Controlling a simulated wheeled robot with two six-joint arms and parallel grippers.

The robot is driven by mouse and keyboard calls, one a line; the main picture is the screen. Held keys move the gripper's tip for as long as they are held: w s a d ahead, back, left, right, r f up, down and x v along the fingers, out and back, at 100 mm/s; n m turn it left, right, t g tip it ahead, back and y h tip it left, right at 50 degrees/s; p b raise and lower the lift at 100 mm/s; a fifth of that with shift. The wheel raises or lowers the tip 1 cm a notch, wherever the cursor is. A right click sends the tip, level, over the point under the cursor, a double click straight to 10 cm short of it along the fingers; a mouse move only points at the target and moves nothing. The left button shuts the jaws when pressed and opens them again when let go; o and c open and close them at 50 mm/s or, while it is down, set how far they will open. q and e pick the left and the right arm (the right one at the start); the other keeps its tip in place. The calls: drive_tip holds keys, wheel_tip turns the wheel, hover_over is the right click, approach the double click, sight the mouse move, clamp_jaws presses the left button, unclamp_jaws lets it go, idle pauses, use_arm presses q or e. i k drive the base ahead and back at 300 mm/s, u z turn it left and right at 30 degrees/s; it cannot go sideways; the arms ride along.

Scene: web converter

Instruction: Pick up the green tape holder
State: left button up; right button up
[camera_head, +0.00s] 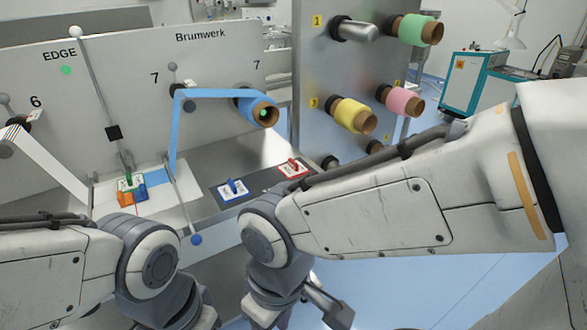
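The green tape holder (130,183) is a small white plate with an upright green handle. It sits at the left of the work surface, at or above a small orange and blue block (131,197); their exact contact is unclear. My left arm comes in from the left below it, and its gripper is outside the picture. My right arm crosses from the right and bends down at the lower middle. A grey part of my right gripper (332,308) seems to show at the bottom edge, well to the right of the green holder; its fingers cannot be made out.
A blue holder (232,189) and a red holder (293,169) lie on the dark strip to the right. Blue tape runs from a blue roll (257,108) down to the surface. Yellow (354,115), pink (402,101) and green (417,30) rolls hang behind.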

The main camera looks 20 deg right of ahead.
sight(130, 182)
drive_tip(key=u, duration=1.2)
drive_tip(key=i, duration=1.4)
drive_tip(key=z, duration=0.7)
